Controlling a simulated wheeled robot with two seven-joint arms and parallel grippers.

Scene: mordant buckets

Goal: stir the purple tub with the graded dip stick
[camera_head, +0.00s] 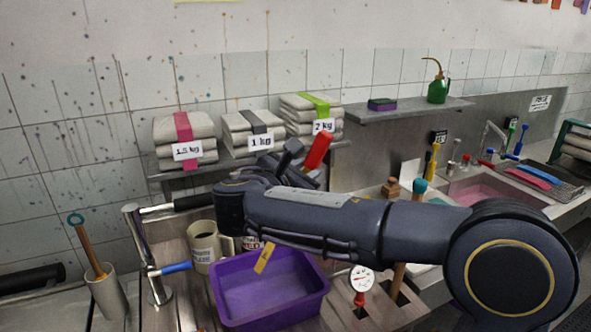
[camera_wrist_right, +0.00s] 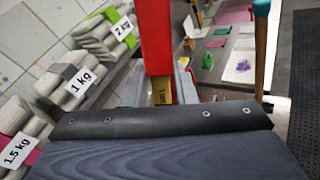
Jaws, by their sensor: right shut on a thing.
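The purple tub (camera_head: 268,296) stands on the wooden counter, low in the head view. My right gripper (camera_head: 298,164) is above and behind the tub, shut on the graded dip stick's red handle (camera_head: 318,151). The handle also shows close up in the right wrist view (camera_wrist_right: 155,38). The stick slants down behind my right forearm, which hides its middle. Its yellow lower part (camera_head: 264,258) shows below the forearm, over the tub's far side. I cannot tell whether its tip touches the tub. My left gripper is not in view.
A cream mug (camera_head: 204,246) stands just left of the tub, beside a metal tap with a blue lever (camera_head: 176,267). Weighted bundles (camera_head: 184,142) sit on the shelf behind.

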